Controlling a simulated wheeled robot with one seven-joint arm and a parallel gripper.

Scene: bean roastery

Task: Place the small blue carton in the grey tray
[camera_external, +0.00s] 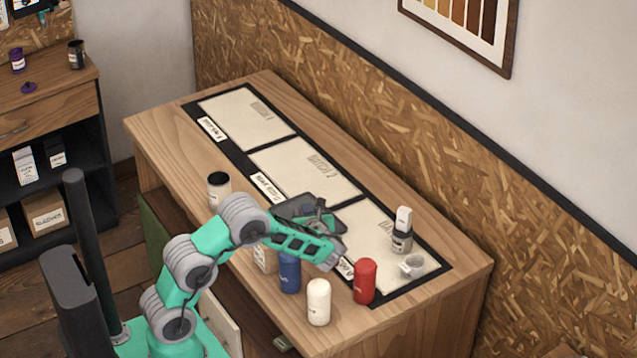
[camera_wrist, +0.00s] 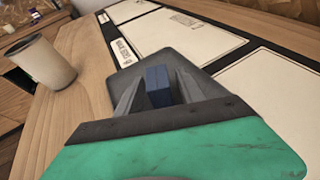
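In the wrist view the small blue carton (camera_wrist: 158,86) stands between the two fingers of my gripper (camera_wrist: 160,92), with a finger close on each side; the gripper looks shut on it. The carton is hidden in the external view. The grey tray (camera_wrist: 205,82) appears behind and around the fingers in the wrist view. In the external view a dark grey tray shape (camera_external: 292,207) lies at the mat's front edge, partly covered by my gripper (camera_external: 318,218). I cannot tell whether the carton touches the tray floor.
A blue can (camera_external: 289,275), white can (camera_external: 318,303) and red can (camera_external: 364,281) stand near the front edge. A dark-topped cup (camera_external: 219,190) stands left of my arm. A grey jar (camera_external: 402,240) and small white cup (camera_external: 412,266) are at right. The far mat panels (camera_external: 245,115) are clear.

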